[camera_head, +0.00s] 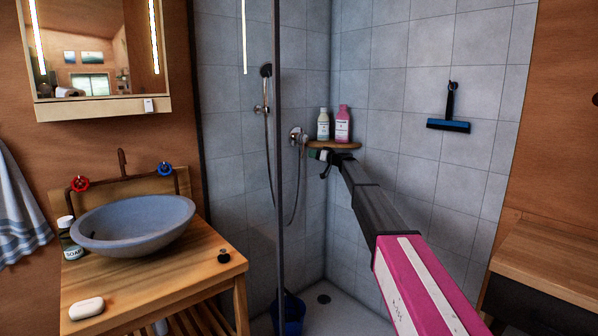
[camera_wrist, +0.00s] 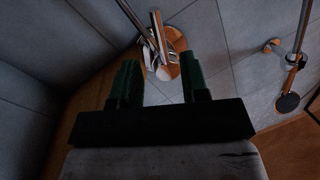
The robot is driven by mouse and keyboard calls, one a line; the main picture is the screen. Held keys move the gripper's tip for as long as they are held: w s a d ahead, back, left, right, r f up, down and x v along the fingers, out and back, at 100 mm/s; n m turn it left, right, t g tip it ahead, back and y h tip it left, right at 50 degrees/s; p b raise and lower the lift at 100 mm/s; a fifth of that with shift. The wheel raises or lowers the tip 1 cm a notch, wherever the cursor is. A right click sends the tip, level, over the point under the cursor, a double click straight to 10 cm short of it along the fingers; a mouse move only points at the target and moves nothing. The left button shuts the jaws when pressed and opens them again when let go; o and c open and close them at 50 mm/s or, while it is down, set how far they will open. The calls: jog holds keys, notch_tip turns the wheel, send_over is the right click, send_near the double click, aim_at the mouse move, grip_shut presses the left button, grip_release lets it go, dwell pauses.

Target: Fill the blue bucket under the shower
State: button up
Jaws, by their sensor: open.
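The blue bucket (camera_head: 291,313) stands on the shower floor, low in the head view, partly hidden by the vertical frame of the glass panel. The chrome shower valve (camera_head: 297,136) is on the tiled back wall, with a hose hanging from it. The hand shower (camera_head: 266,71) hangs higher on the wall to the left. My gripper (camera_head: 325,160) is inside the shower, just right of and slightly below the valve. In the wrist view, my gripper (camera_wrist: 158,80) is open and empty, its two dark green fingers apart. The valve (camera_wrist: 166,66) shows beyond the gap between them; contact cannot be told.
A corner shelf (camera_head: 334,145) with two bottles (camera_head: 342,126) is right beside my gripper. The glass panel's frame (camera_head: 278,180) stands left of my arm. A squeegee (camera_head: 449,110) hangs on the right wall. The wooden washstand (camera_head: 150,270) with a basin fills the lower left.

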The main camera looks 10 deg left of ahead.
aim_at(303, 147)
jog(key=x, duration=0.9)
jog(key=shift+w+a, duration=0.2)
jog(key=shift+a, duration=0.1)
grip_shut()
